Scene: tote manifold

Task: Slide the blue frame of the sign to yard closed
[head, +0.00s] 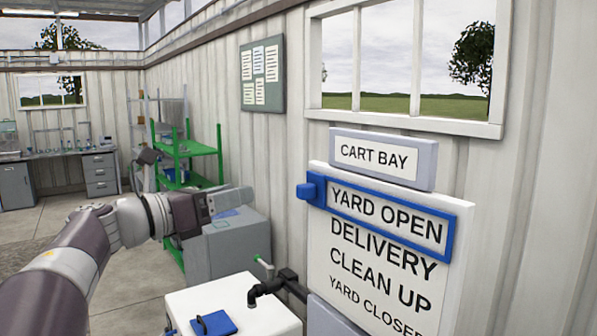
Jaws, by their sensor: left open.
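A white sign board (330,250) hangs on the wall at the right, with the lines YARD OPEN, DELIVERY, CLEAN UP and YARD CLOSED from top to bottom. A blue frame (452,240) surrounds the top line, YARD OPEN. A blue knob (307,191) sticks out at the frame's left end. My left gripper (238,202) is open and empty, to the left of the knob and apart from it. The lower edge of the sign is cut off by the picture's bottom edge. My right gripper is not in view.
A CART BAY plate (383,158) sits just above the sign, under a window (408,121). Below my left gripper are a grey box (235,250) and a white tank (262,312) with a black pipe (268,288). A green shelf (203,149) stands behind.

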